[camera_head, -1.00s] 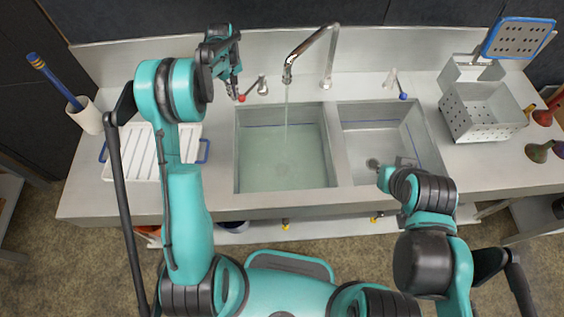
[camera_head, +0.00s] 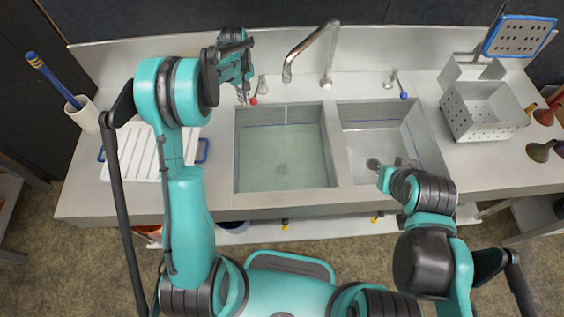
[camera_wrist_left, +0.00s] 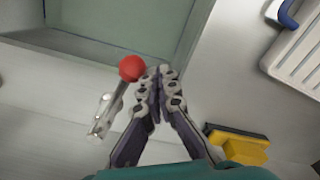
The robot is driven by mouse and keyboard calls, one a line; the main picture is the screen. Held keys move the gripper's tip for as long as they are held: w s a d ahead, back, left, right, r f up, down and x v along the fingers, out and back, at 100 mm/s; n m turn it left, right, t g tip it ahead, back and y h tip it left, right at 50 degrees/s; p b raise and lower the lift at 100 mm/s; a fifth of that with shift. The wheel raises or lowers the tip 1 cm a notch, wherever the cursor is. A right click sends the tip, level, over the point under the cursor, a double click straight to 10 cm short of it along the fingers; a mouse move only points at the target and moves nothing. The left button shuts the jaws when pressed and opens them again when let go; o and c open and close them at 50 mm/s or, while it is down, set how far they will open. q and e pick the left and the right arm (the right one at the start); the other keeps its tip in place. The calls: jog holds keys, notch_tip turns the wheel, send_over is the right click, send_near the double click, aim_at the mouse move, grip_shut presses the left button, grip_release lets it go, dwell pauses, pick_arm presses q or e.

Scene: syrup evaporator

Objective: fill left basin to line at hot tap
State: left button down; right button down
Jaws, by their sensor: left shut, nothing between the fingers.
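The left basin (camera_head: 284,172) holds greenish, clear water. Its blue line (camera_head: 262,125) shows on the back wall, close to the water surface; I cannot tell the exact gap. A thin stream (camera_head: 286,108) falls from the spout (camera_head: 288,72) into it. The hot tap lever has a red knob (camera_head: 253,101), also in the left wrist view (camera_wrist_left: 132,68). My left gripper (camera_head: 243,98) is shut and empty, just left of the knob; in the wrist view its fingertips (camera_wrist_left: 160,72) are right beside it. My right gripper is mostly hidden by its wrist, over the right basin (camera_head: 365,140).
A blue-knobbed tap (camera_head: 403,95) stands behind the right basin. A perforated box (camera_head: 487,118) stands right. A yellow-and-black object (camera_wrist_left: 240,142) sits near my left gripper.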

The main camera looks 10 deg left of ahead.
aim_at(253, 101)
pick_arm(q)
jog(key=shift+s+d, duration=0.15)
jog(key=shift+d, duration=1.2)
jog(key=shift+d, duration=0.3)
notch_tip(253, 101, up, 9)
jog(key=a+p, duration=0.2)
jog(key=p, duration=0.2)
jog(key=shift+s+p, duration=0.25)
jog(key=shift+p, duration=0.15)
jog(key=shift+f, duration=0.1)
